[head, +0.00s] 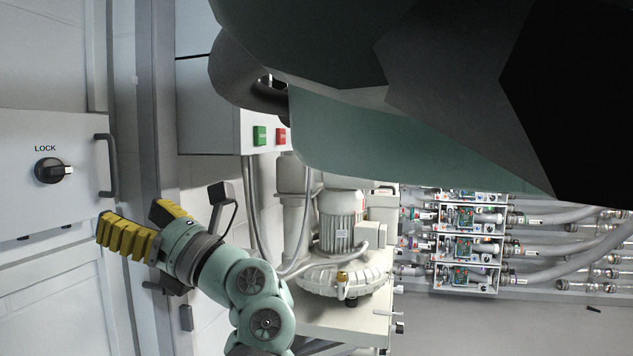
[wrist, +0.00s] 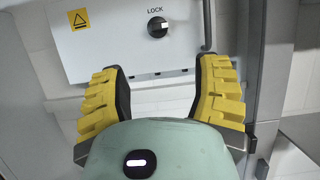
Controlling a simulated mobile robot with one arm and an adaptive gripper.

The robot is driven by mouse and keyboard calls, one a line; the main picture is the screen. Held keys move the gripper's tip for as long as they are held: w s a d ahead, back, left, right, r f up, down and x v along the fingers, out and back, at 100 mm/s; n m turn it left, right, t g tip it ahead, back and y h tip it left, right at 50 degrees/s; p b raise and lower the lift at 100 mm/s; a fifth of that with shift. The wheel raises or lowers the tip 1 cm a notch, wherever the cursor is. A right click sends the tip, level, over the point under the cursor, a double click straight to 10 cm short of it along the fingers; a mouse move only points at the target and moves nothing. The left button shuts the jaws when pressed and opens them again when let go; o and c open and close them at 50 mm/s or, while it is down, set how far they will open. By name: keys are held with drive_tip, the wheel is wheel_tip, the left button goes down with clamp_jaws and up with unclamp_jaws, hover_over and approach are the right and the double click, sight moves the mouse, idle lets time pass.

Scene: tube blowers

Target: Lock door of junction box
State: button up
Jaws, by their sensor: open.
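The junction box door (head: 75,130) is a pale panel at the left of the head view. It carries a black rotary knob (head: 53,170) under the word LOCK and a dark bar handle (head: 107,165) at its right edge. In the wrist view the knob (wrist: 158,27) and the box front (wrist: 115,45) are beyond my fingertips, near the top. My gripper (head: 145,222) has yellow ribbed fingers, spread apart and empty. In the head view it is below and to the right of the knob. In the wrist view its fingers (wrist: 160,75) frame the box's lower edge, apart from the knob.
A grey upright post (head: 150,120) runs beside the box. A control box with green and red buttons (head: 259,136) is right of it. A blower motor (head: 340,220) and tube racks (head: 470,245) stand further right. My arm covers the upper right. Grey floor (head: 450,325) shows below.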

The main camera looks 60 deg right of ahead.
sight(63, 173)
drive_tip(key=p+x, duration=0.8)
drive_tip(key=x, duration=0.1)
drive_tip(key=p+x, duration=0.4)
drive_tip(key=shift+w+a+r, duration=0.2)
drive_tip(key=shift+r, duration=0.25)
drive_tip(key=shift+w+a+r+p, duration=0.1)
drive_tip(key=shift+w+a+p, duration=0.1)
drive_tip(key=shift+w+p, duration=0.45)
drive_tip(key=shift+w, duration=0.1)
clamp_jaws()
